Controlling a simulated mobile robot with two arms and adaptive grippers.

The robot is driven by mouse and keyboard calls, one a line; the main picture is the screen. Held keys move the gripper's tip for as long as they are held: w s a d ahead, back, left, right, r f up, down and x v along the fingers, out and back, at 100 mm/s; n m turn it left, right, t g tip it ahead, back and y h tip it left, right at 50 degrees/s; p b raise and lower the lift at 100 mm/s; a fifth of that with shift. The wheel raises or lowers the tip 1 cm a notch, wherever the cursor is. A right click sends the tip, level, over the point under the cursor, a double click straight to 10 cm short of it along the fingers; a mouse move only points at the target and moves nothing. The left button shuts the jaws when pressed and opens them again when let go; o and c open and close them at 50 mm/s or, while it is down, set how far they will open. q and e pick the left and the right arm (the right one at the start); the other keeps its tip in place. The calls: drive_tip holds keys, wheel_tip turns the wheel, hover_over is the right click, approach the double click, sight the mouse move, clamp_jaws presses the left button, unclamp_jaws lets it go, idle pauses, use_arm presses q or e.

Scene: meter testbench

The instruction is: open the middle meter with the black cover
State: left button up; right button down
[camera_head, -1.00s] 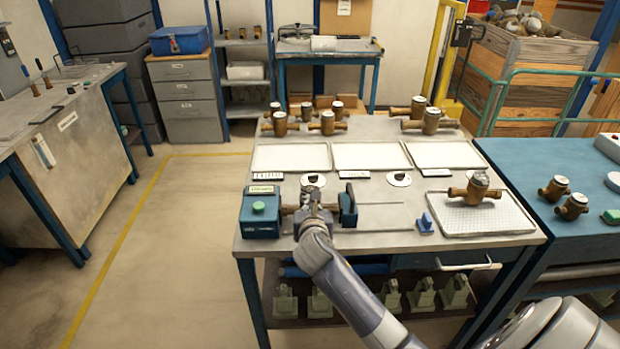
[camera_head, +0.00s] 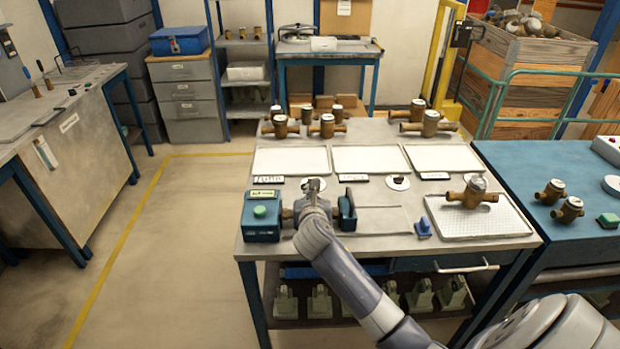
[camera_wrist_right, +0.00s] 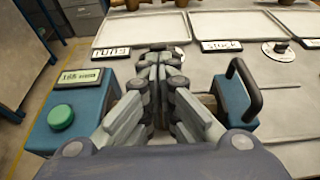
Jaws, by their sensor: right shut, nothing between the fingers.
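My right gripper (camera_head: 314,188) is shut and empty over the test fixture on the near left part of the bench. The fixture has a blue end block (camera_head: 262,222) with a green button and a blue clamp (camera_head: 347,209) with a black handle. Brass (camera_head: 287,214) shows between them beside the gripper; the rest of that meter, including any cover, is hidden. In the wrist view the closed fingers (camera_wrist_right: 160,57) stand between the blue block (camera_wrist_right: 65,140) and the clamp (camera_wrist_right: 232,97). My left gripper is not in view. I cannot make out a black-covered middle meter.
Several brass meters (camera_head: 327,126) stand at the back behind three white trays (camera_head: 291,160). Another meter (camera_head: 474,192) stands on a perforated tray (camera_head: 498,222) at the right. A small blue item (camera_head: 423,228) stands near the front edge. A white disc (camera_head: 398,183) bears a dark piece.

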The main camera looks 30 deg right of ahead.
drive_tip(key=shift+w+d+r+p, duration=0.5)
drive_tip(key=shift+w+p, duration=0.3)
drive_tip(key=shift+p, duration=0.2)
drive_tip(key=shift+w+d+r+p, duration=0.1)
drive_tip(key=shift+w+d+p, duration=0.25)
drive_tip(key=shift+w, duration=0.2)
drive_tip(key=shift+w+d, duration=0.25)
drive_tip(key=shift+w, duration=0.3)
drive_tip(key=shift+s+a+r+p, duration=0.3)
drive_tip(key=shift+s+p, duration=0.15)
drive_tip(key=shift+p, duration=0.6)
drive_tip(key=p+v, duration=0.3)
drive_tip(key=v, duration=0.2)
drive_tip(key=shift+s+r+p, duration=0.2)
drive_tip(key=shift+r+p, duration=0.05)
drive_tip(key=shift+p, duration=0.05)
